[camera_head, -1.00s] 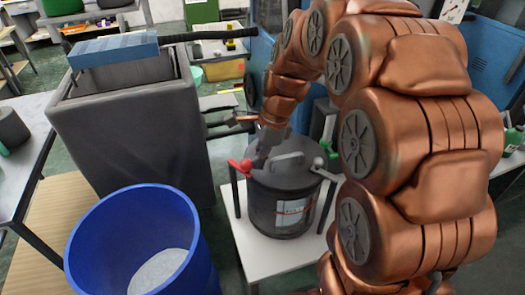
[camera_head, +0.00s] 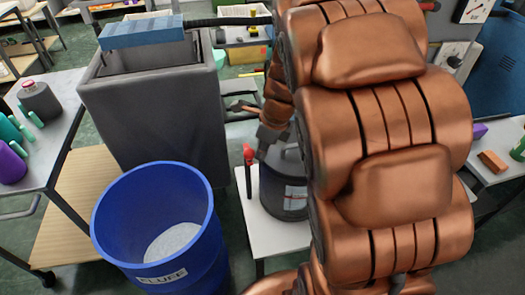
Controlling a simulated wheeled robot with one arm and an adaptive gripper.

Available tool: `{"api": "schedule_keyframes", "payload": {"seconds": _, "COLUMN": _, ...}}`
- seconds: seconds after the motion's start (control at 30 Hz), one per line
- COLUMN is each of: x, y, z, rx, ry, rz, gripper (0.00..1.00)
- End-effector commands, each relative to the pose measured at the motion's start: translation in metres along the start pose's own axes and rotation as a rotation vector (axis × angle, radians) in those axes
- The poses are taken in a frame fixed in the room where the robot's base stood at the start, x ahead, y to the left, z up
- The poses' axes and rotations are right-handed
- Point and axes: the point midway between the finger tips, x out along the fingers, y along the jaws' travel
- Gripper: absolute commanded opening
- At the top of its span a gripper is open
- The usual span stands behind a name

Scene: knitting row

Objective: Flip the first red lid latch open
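The dark grey drum (camera_head: 284,195) stands on a small white table, its right part and most of its lid hidden behind my copper arm. A red latch (camera_head: 248,155) shows at the drum's left side, its red head up and a thin part hanging straight down below it. My gripper (camera_head: 263,152) is at the drum's upper left rim, just right of the red latch. I cannot tell whether it touches the latch. Its fingers are small and dark, so their opening cannot be made out. Any other latch is hidden.
A blue bin (camera_head: 155,225) labelled FLUFF stands left of the white table (camera_head: 275,236). A tall grey container (camera_head: 150,120) with a blue block (camera_head: 140,32) on its rim stands behind. Side tables with bottles and small items stand at left and right.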

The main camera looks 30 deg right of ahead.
Motion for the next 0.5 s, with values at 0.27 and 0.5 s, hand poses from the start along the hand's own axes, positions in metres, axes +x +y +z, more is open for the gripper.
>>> {"api": "schedule_keyframes", "payload": {"seconds": 0.27, "x": 0.0013, "y": -0.0063, "z": 0.0071, "rx": -0.001, "ry": -0.001, "rz": -0.001, "gripper": 0.0}}
{"api": "schedule_keyframes", "payload": {"seconds": 0.5, "x": 0.0017, "y": -0.0064, "z": 0.0069, "rx": -0.001, "ry": -0.001, "rz": -0.001, "gripper": 0.0}}
